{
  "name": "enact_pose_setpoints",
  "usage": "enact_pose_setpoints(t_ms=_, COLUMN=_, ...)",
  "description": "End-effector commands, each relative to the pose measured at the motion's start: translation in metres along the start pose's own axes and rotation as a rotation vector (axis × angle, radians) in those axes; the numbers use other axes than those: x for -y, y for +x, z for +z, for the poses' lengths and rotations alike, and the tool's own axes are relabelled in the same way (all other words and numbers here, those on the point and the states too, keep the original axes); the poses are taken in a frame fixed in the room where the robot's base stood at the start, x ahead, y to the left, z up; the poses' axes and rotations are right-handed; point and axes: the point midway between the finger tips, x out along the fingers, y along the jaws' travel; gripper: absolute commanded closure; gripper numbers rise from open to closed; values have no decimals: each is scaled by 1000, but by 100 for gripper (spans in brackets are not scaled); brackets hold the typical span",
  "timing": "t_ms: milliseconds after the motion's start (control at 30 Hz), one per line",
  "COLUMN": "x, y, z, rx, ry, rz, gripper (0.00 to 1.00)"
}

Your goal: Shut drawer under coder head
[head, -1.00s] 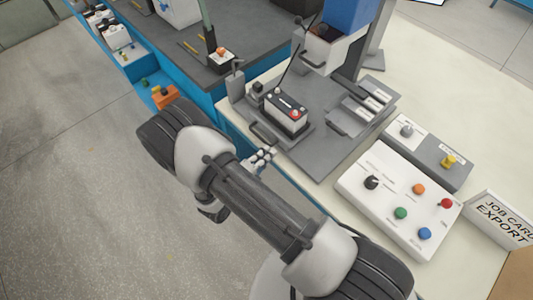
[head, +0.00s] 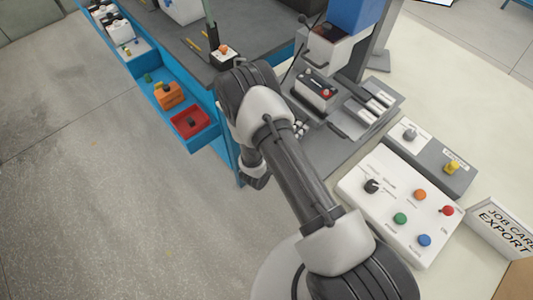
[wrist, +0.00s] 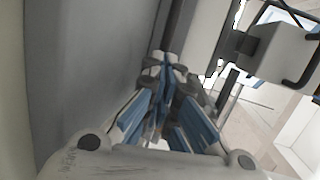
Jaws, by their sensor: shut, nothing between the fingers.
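The battery is close beneath the head's front. My gripper (head: 300,128) is shut and empty, beside the drawer's front side; contact cannot be told. In the wrist view its blue-padded fingers (wrist: 168,105) are together, with a white box with a black handle (wrist: 285,55) at right.
A white control box (head: 400,205) with coloured knobs and a job card sign (head: 503,228) stand at right. A blue bench (head: 150,70) with orange (head: 168,95) and red bins (head: 190,122) is at left. Open grey floor lies at lower left.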

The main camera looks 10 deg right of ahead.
Motion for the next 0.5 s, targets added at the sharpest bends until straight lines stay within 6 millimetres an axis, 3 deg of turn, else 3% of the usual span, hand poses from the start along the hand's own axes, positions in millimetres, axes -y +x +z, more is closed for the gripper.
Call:
enact_pose_setpoints(t_ms=200, x=5, y=22, z=-5, rx=-1, ry=1, rz=-1, gripper=100)
enact_pose_setpoints(t_ms=500, x=6, y=27, z=-5, rx=1, ry=2, rz=-2, gripper=100)
